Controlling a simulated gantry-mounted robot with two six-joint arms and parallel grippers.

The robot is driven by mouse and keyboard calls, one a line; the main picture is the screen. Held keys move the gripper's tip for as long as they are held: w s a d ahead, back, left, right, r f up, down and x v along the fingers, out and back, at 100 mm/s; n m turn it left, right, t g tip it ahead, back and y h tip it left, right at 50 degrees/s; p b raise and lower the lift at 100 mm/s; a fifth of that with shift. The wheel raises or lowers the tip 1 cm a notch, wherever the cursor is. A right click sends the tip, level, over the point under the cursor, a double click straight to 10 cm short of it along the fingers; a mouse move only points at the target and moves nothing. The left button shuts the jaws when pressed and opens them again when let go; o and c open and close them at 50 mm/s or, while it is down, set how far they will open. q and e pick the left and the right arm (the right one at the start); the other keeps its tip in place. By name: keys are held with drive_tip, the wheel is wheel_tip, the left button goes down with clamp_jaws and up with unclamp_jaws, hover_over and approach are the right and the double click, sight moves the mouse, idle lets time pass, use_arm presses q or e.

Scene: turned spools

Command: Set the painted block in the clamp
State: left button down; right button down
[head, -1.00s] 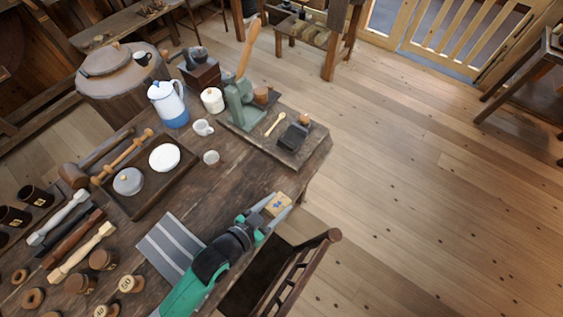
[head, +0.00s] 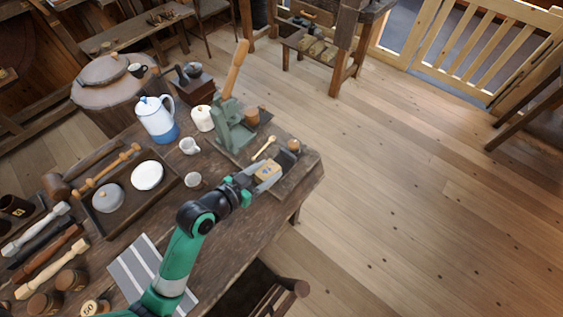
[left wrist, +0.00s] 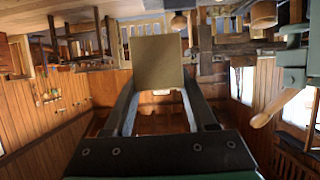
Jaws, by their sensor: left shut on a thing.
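The painted block (head: 267,171) is pale tan with a dark mark on its upper face in the head view. My left gripper (head: 262,175) is shut on it, one finger on each side. In the left wrist view the block (left wrist: 158,62) shows a plain tan face between the fingertips. A dark grey fixture (head: 287,157), which may be the clamp, is on the board just behind the block, mostly hidden by block and gripper. I cannot tell whether block and fixture touch. A green lever press (head: 232,130) with a wooden handle stands behind. My right gripper is not in view.
The board (head: 312,165) lies at the table's right end and also bears a wooden spoon (head: 264,148) and a round wooden piece (head: 294,145). Cups, a blue-white pot (head: 156,119) and a dark tray (head: 122,222) are to the left. A striped cloth (head: 140,268) lies in front.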

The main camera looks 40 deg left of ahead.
sight(279, 158)
use_arm(q)
drive_tip(key=w+a+f+b, duration=0.1)
drive_tip(key=w+f+b, duration=0.1)
drive_tip(key=w, duration=0.1)
drive_tip(key=w+a+f+b, duration=0.2)
drive_tip(key=w+f, duration=0.1)
drive_tip(key=w+a+f+b, duration=0.2)
drive_tip(key=w+f, duration=0.1)
drive_tip(key=w, duration=0.1)
drive_tip(key=shift+w+a+f, duration=0.1)
drive_tip(key=shift+a+f, duration=0.05)
drive_tip(key=shift+f, duration=0.1)
drive_tip(key=shift+w+a+f, duration=0.1)
drive_tip(key=shift+w, duration=0.15)
drive_tip(key=f, duration=0.1)
drive_tip(key=f+b, duration=0.2)
drive_tip(key=shift+w+a+f, duration=0.1)
drive_tip(key=shift+w, duration=0.15)
drive_tip(key=shift+f, duration=0.35)
drive_tip(key=shift+s+r, duration=0.1)
